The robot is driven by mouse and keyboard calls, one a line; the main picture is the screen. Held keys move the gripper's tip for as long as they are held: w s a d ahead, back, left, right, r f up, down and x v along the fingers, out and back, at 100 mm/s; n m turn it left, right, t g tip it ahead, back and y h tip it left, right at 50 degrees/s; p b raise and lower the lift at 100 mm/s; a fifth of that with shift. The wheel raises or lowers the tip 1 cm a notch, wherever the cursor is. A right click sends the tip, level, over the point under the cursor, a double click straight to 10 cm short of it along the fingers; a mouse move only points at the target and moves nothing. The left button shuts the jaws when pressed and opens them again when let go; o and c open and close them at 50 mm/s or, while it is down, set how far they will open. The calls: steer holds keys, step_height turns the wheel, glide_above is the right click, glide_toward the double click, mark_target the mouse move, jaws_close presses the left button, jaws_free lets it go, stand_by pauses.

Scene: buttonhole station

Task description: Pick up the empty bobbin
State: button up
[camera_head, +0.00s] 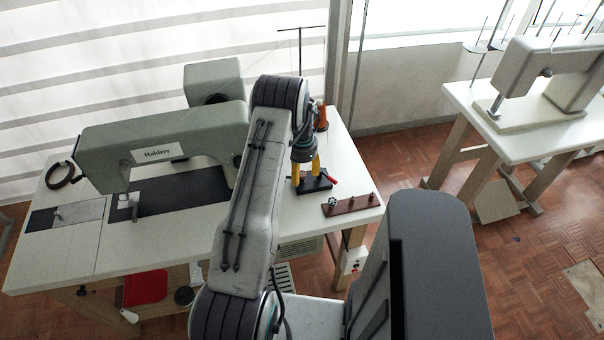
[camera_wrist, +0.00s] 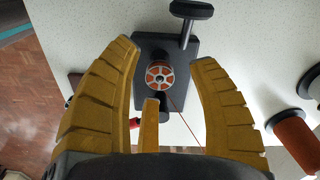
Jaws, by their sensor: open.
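A silver bobbin (camera_wrist: 160,75) with a holed face and orange-red showing through it sits on the black bobbin winder (camera_wrist: 180,48). A thin reddish thread runs from it. My gripper (camera_wrist: 165,55) is open, its yellow fingers on either side of the bobbin and apart from it. In the head view my gripper (camera_head: 307,178) is over the winder (camera_head: 317,187) and hides the bobbin there. A second small bobbin (camera_head: 333,202), dark and pale with holes, is at the left end of a brown peg rack (camera_head: 357,205); I cannot tell whether it is empty.
A grey-green sewing machine (camera_head: 165,145) fills the left of the white table (camera_head: 300,222). Another machine table (camera_head: 530,140) stands at the right.

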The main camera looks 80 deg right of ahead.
steer(key=c, duration=0.8)
steer(key=shift+c, duration=0.3)
steer(key=shift+r, duration=0.15)
